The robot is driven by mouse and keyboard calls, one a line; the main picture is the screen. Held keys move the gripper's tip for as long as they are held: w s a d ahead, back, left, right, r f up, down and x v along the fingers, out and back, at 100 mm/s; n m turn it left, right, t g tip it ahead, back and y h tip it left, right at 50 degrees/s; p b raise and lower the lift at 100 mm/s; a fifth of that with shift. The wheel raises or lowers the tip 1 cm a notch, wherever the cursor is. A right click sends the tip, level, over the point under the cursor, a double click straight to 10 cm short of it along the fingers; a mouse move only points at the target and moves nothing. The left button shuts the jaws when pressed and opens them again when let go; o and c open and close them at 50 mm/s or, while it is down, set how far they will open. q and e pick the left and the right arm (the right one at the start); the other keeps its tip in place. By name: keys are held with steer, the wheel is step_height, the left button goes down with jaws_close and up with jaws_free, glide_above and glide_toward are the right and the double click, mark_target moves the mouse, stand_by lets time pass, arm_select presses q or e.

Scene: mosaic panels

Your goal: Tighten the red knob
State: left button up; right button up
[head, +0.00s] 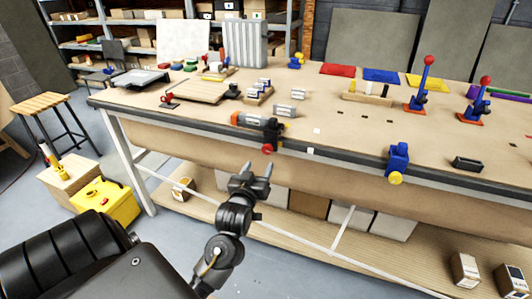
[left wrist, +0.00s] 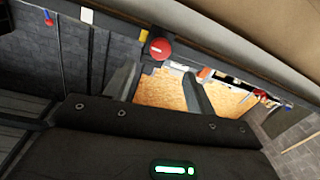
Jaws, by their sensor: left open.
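A small round red knob (head: 267,148) sits at the front edge of the workbench, below a black clamp-like fixture (head: 272,130). In the left wrist view the red knob (left wrist: 160,49) shows as a red disc, just beyond and above the gap between the fingers. My left gripper (head: 256,172) is open and empty, in front of the bench and a little below the knob, apart from it. Its two fingers also show in the left wrist view (left wrist: 158,90). My right gripper is in neither view.
The workbench (head: 330,133) carries several tools and blocks. A blue vise-like fixture (head: 398,157) with a yellow knob (head: 396,179) hangs at the front edge to the right. Boxes stand on the lower shelf (head: 310,235). A yellow case (head: 106,200) and a stool (head: 42,105) stand left.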

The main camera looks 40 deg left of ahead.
mark_target(267, 151)
arm_select(q)
steer(key=p+x, duration=0.1)
steer(key=x, duration=0.7)
steer(key=shift+w, duration=0.2)
steer(key=shift+w+a, duration=0.15)
steer(key=shift+w, duration=0.15)
steer(key=shift+f, duration=0.1)
